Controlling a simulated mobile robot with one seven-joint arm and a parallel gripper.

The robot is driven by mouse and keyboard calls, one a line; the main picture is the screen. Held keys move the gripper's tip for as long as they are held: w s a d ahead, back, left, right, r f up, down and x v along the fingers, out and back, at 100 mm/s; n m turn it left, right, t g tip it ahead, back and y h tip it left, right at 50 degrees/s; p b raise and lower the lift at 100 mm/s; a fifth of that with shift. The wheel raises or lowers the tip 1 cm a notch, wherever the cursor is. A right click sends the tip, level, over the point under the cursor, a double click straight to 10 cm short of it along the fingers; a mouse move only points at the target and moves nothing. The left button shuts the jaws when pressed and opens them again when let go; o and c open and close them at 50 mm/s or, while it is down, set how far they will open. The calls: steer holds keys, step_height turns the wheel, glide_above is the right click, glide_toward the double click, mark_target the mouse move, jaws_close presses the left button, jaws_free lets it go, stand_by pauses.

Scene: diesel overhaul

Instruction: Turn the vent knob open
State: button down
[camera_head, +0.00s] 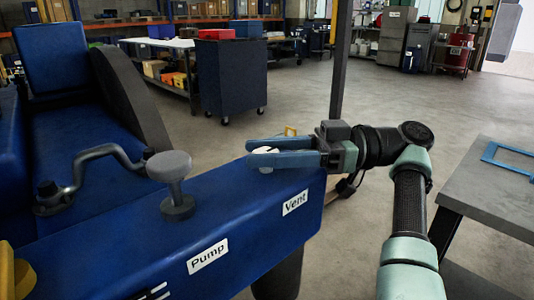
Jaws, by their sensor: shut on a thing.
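The vent knob (264,150) is a small pale knob on top of the blue engine housing (120,240), above the "Vent" label (295,202). My gripper (262,153) reaches in from the right, with its two blue fingers around the knob. The fingers are shut on the knob and hide much of it. The knob's turn angle cannot be made out.
A grey round-topped pump knob (170,167) stands on the housing left of my gripper, behind the "Pump" label (207,256). A bent crank handle (95,165) lies further left. A grey table (490,185) is at the right. A dark post (340,60) rises behind my gripper.

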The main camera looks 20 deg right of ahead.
steer(key=shift+f, duration=0.2)
steer(key=shift+c, duration=2)
jaws_free()
steer(key=shift+r, duration=0.1)
